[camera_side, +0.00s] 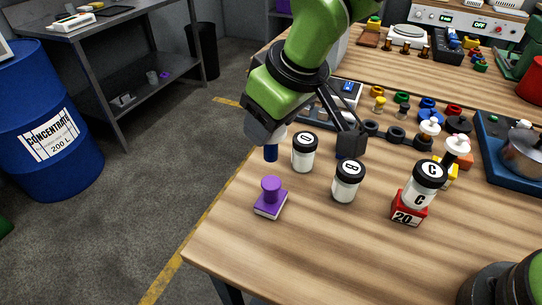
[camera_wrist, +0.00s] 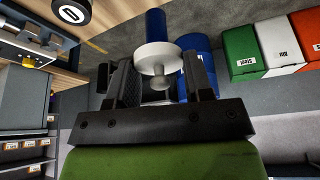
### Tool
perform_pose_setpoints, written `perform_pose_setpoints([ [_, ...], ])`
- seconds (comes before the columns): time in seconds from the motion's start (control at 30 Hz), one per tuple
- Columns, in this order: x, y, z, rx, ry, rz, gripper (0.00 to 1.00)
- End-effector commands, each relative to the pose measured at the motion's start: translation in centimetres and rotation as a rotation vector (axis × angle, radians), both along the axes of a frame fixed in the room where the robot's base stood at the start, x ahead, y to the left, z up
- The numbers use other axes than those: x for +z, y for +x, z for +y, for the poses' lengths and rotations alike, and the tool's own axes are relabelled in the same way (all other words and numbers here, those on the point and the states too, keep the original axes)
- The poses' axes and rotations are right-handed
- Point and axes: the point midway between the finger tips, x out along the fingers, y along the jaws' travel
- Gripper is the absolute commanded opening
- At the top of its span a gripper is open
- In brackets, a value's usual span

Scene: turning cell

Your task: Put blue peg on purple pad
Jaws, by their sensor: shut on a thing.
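The blue peg (camera_side: 271,153) hangs upright below my arm at the left side of the table, clear of the tabletop in the side view. In the wrist view the peg (camera_wrist: 155,23) has a white disc and knob, and my gripper (camera_wrist: 163,88) is shut on the knob end, one dark finger on each side. The purple pad (camera_side: 270,206) lies on the table near its left edge, below and in front of the peg. A purple knobbed piece (camera_side: 271,188) stands on it. The contact between fingers and knob is not clear.
Jar D (camera_side: 305,152) and jar B (camera_side: 347,181) stand right of the peg. Jar C (camera_side: 425,184) stands on a red block (camera_side: 409,208) marked 20. A blue tray (camera_side: 487,150) is at the right. The front of the table is clear.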

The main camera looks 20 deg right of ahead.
Motion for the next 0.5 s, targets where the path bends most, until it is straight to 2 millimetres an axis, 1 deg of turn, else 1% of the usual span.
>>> perform_pose_setpoints([
  [0.03,-0.9,0.0,-0.1,0.000,-0.002,0.003,0.17],
  [0.17,-2.1,0.0,0.0,-0.002,-0.001,0.001,0.17],
  [0.37,-5.0,0.0,-0.1,-0.004,-0.002,0.001,0.17],
  [0.5,-5.6,0.1,0.0,-0.002,0.001,-0.003,0.17],
])
